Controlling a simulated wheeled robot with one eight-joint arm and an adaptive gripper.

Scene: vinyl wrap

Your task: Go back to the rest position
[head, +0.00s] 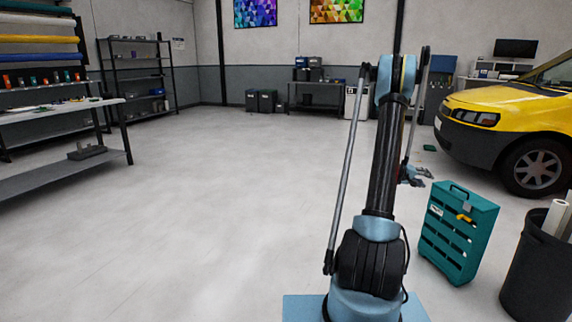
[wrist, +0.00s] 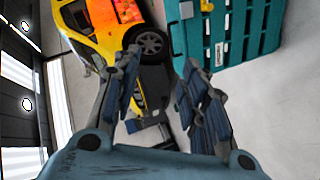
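My gripper (wrist: 158,88) shows in the wrist view with its two fingers spread apart. Nothing sits between the fingertips. In the head view my arm stands up in front of me and the gripper is mostly hidden behind it; only part of it shows low to the right of the arm. The wrist view is tilted, with the yellow car (wrist: 95,35) beyond the left finger and the teal case (wrist: 238,35) beyond the right finger.
The yellow car (head: 520,115) stands at the right. The teal case (head: 458,235) and a black bin (head: 535,275) with rolls are on the floor at right. A workbench (head: 60,180) stands at left. Shelves (head: 140,75) are at the back. The middle floor (head: 210,190) is clear.

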